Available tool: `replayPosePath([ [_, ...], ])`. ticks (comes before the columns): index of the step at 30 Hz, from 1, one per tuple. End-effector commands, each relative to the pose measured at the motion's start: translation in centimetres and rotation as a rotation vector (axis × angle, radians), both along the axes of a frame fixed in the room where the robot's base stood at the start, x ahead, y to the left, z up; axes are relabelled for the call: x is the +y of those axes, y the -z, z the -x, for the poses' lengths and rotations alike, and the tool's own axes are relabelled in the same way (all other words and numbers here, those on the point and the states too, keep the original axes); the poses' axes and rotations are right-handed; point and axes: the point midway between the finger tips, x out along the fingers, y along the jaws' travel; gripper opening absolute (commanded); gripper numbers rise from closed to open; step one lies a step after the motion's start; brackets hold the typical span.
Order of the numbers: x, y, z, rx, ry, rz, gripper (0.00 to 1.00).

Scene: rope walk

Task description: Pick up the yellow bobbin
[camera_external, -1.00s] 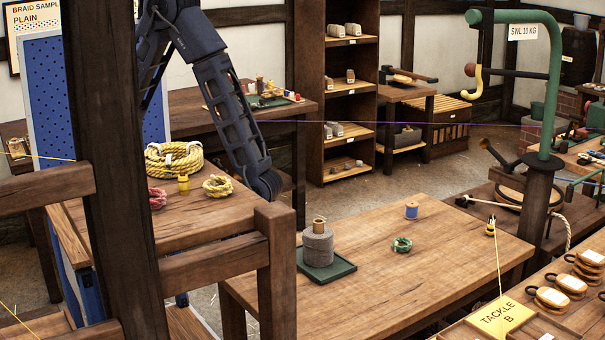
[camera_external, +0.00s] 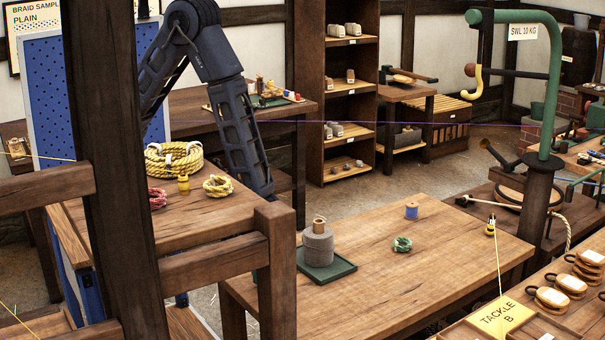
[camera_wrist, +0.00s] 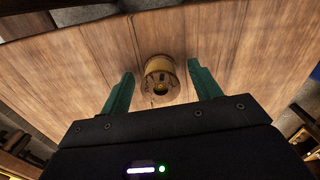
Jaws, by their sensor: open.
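A yellow bobbin (camera_external: 183,183) stands on the left table between rope coils in the external view. In the wrist view, a yellow-brown bobbin (camera_wrist: 160,77) stands on a plank surface. No coils show around it there, so I cannot tell if it is the same bobbin. My gripper (camera_wrist: 160,72) is open, its two green fingers spread on either side of that bobbin in the picture, with a gap on both sides. The distance in depth is unclear. In the external view my arm goes down behind the left table, and my gripper is mostly or wholly hidden.
A yellow rope coil (camera_external: 174,158), a smaller coil (camera_external: 217,186) and a red coil (camera_external: 157,198) lie on the left table. A wooden post (camera_external: 112,170) stands before it. The middle table holds a grey spool (camera_external: 318,246), a blue bobbin (camera_external: 411,210) and a green coil (camera_external: 401,244).

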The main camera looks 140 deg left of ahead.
Motion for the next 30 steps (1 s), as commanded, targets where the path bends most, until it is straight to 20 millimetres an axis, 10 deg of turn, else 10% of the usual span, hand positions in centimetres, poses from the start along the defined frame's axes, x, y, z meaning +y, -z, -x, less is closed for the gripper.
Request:
replayPosePath([
  [9,0.0,0.0,0.0,0.000,0.000,0.000,0.15],
  [20,0.0,-0.7,0.0,-0.001,0.001,-0.001,0.15],
  [30,0.0,-5.6,-0.1,-0.003,0.001,-0.002,0.15],
])
